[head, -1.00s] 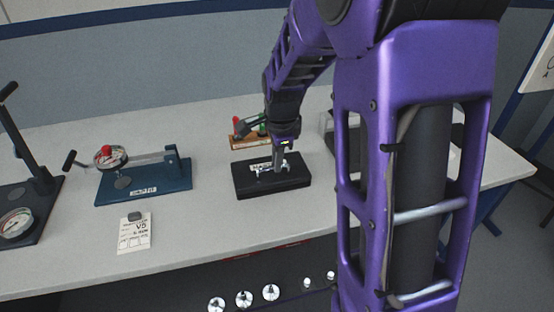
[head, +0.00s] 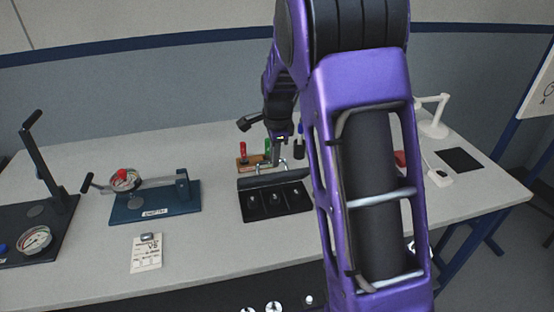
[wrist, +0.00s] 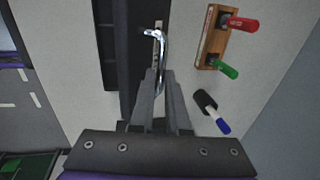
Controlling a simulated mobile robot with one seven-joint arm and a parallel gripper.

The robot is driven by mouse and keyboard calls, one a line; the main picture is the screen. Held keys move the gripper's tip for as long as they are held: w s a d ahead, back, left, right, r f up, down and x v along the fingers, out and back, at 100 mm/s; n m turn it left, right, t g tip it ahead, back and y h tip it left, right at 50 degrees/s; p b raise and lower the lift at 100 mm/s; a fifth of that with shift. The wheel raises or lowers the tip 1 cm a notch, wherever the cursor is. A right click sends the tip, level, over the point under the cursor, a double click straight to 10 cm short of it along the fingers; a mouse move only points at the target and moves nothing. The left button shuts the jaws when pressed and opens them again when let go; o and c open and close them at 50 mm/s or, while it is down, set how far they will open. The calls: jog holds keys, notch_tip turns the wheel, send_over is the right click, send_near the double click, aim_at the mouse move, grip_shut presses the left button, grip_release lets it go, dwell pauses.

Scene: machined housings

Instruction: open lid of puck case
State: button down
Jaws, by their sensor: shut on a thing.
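The black puck case (head: 248,214) sits on the bench in the head view, its lid (head: 262,181) raised and tilted up along the back edge. The open base shows three dark compartments with small pale things in them. My gripper (head: 281,160) is shut on the lid's silver handle (wrist: 155,38), above the back of the case. In the wrist view the fingers (wrist: 160,78) close at the handle, and the lid (wrist: 132,55) is seen nearly edge-on with the base (wrist: 106,42) at its left.
Behind the case is a wooden block with red and green-handled tools (wrist: 214,40). A blue-based gauge fixture (head: 155,206) and a paper tag (head: 146,253) are at the left.

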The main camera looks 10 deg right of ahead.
jog(key=w+f+g, duration=0.1)
jog(key=w+g, duration=0.5)
jog(key=w, duration=0.1)
jog(key=shift+f+p, duration=0.3)
jog(key=shift+f, duration=0.15)
dwell(0.4)
jog(key=c, duration=0.9)
grip_release()
jog(key=shift+w, duration=0.1)
jog(key=shift+r, duration=0.2)
notch_tip(320, 180, up, 10)
jog(key=shift+f, duration=0.1)
